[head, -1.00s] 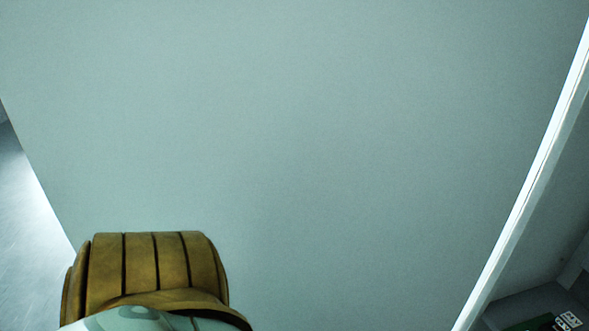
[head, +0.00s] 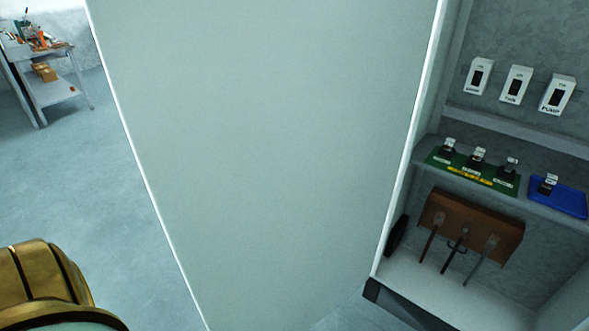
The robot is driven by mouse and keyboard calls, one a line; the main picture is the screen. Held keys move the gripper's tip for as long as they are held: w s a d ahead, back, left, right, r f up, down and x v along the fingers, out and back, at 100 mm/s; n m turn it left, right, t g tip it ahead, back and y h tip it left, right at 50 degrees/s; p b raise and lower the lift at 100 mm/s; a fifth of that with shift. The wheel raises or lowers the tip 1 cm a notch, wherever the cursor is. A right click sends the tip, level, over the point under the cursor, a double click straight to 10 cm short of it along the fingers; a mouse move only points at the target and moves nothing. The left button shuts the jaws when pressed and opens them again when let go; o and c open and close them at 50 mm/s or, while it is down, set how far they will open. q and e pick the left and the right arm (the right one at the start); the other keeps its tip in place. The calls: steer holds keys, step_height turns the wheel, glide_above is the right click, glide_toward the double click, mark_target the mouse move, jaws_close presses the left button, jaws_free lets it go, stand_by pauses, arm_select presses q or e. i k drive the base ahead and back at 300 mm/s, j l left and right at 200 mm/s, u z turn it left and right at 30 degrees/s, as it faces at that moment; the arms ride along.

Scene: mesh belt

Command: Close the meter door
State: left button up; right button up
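The meter door appears to be the large pale grey-green panel (head: 270,150) filling the middle of the head view. It stands open, its right edge along the left side of a cabinet (head: 425,165) whose inside shows at the right. A brown ribbed part of my own arm shows at the lower left, in front of the floor and left of the panel. No fingertips of either gripper show.
In the cabinet, white switch boxes (head: 516,86) hang on the back wall. A shelf below holds a green mat (head: 470,174) and a blue tray (head: 557,197). A brown board (head: 470,228) with hanging tools is underneath. A workbench (head: 60,88) stands far left; floor between is clear.

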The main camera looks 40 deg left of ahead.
mark_target(268, 139)
steer(key=k+j+z, duration=0.3)
steer(key=k+j, duration=0.15)
steer(key=j, duration=0.2)
steer(key=k+j+z, duration=0.25)
steer(key=k+j, duration=0.25)
steer(key=j+z, duration=0.15)
steer(key=j, duration=0.35)
steer(key=k+j+z, duration=0.1)
steer(key=j, duration=0.4)
steer(key=k+j+z, duration=0.15)
steer(key=j, duration=0.35)
steer(key=j+z, duration=0.1)
steer(key=j, duration=0.4)
